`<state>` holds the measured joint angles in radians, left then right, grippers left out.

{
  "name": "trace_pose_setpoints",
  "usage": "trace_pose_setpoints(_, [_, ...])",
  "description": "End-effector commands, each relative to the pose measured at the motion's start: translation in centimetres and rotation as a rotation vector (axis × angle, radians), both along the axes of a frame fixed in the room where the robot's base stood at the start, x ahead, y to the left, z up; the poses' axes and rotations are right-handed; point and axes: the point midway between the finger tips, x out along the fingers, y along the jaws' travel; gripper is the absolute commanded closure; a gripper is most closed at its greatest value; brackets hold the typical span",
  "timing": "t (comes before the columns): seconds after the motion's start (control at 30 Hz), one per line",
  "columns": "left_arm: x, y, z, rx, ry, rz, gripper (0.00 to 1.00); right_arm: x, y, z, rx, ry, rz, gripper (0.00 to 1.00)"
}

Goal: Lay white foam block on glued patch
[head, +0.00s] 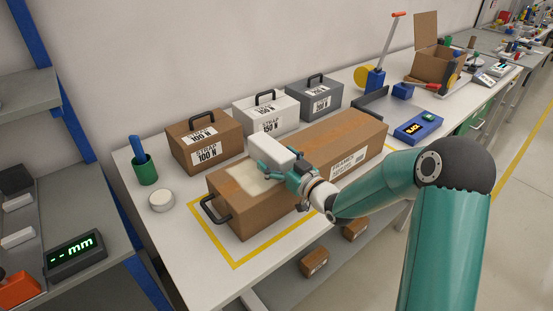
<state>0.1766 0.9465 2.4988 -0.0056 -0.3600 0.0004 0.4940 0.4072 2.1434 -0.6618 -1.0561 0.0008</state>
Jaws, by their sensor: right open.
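The white foam block (270,149) is at the far edge of the pale glued patch (247,178) on top of the long brown carton (340,136). I cannot tell whether the block rests on the carton or is slightly above it. My right gripper (272,168) is open at the block's near side, with its teal fingers close to it. The fingers and wrist hide part of the block's lower edge and of the patch. The near left part of the patch is bare. My left gripper is out of view.
The carton lies inside a yellow floor-style outline (237,264) on the white table. Three strap boxes, brown (204,141), white (265,115) and grey (314,96), stand behind it. A green cup (145,170) and a round white tub (162,201) stand at left.

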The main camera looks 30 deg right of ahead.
Motion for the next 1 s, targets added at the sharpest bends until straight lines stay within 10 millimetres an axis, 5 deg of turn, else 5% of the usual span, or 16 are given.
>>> trace_pose_setpoints(0.6, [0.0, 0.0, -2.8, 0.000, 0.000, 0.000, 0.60, -10.4, -0.9, -0.1, -0.002, 0.000, -0.003, 0.10])
trace_pose_setpoints(1.0, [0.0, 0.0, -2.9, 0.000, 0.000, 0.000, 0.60, -11.9, -0.8, 0.1, 0.000, 0.000, 0.002, 0.10])
